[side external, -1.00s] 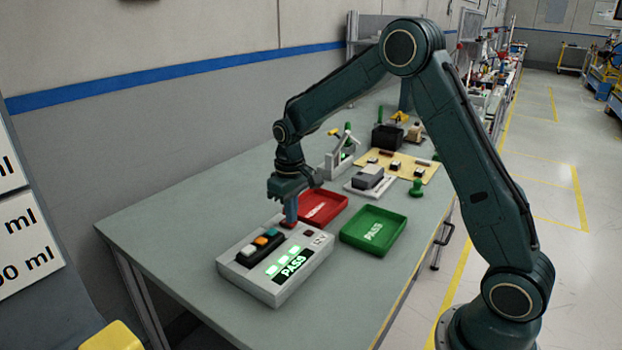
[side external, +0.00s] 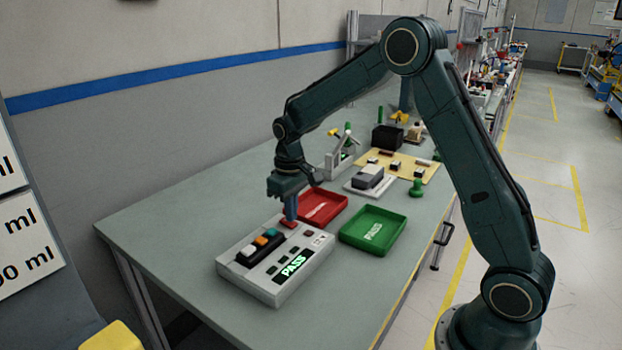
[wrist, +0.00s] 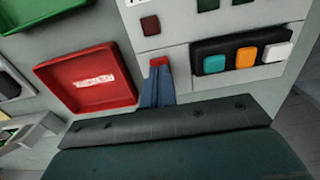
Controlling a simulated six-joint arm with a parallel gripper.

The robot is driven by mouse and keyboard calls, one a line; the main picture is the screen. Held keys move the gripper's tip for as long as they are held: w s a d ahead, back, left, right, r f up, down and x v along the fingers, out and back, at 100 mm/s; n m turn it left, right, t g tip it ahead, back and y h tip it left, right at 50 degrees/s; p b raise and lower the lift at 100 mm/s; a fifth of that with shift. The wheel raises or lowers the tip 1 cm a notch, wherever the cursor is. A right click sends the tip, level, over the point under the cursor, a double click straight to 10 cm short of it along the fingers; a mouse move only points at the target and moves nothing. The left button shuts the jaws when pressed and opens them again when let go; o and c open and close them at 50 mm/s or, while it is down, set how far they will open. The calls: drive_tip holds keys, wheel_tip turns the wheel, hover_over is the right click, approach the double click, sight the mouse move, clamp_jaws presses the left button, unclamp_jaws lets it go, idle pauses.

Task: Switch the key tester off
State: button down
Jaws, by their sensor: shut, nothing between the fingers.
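The key tester (side external: 262,288) is a white box on the bench with a row of white, orange and teal buttons (side external: 258,245). Its PASS sign (side external: 293,266) glows green, and the small windows beside it are dark. A red rocker or button (wrist: 158,62) is at the tester's back edge. My gripper (side external: 291,217) is shut and empty, pointing down with its fingertips at this red control. In the wrist view, the blue fingers (wrist: 157,82) partly cover it; I cannot tell whether they touch it or how it is set.
A red tray (side external: 322,207) lies just behind the tester, close to my gripper. A green PASS tray (side external: 374,231) lies to the right. A grey block on a white base (side external: 369,180) and other fixtures stand farther back. The bench's left side is clear.

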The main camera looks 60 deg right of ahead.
sight(293, 224)
drive_tip(key=shift+r, duration=2.95)
drive_tip(key=shift+s+r, duration=0.1)
drive_tip(key=s+a+r+t, duration=0.1)
drive_tip(key=s+a+r, duration=0.1)
drive_tip(key=s+r, duration=0.45)
drive_tip(key=s+a+r+t, duration=0.2)
drive_tip(key=s+a+r, duration=0.1)
drive_tip(key=s+r, duration=0.3)
drive_tip(key=s+a+f+t, duration=0.1)
drive_tip(key=s+a+t, duration=0.1)
drive_tip(key=s, duration=1.4)
drive_tip(key=shift+s+f+t, duration=0.15)
drive_tip(key=shift+f+t, duration=0.15)
drive_tip(key=shift+f, duration=0.1)
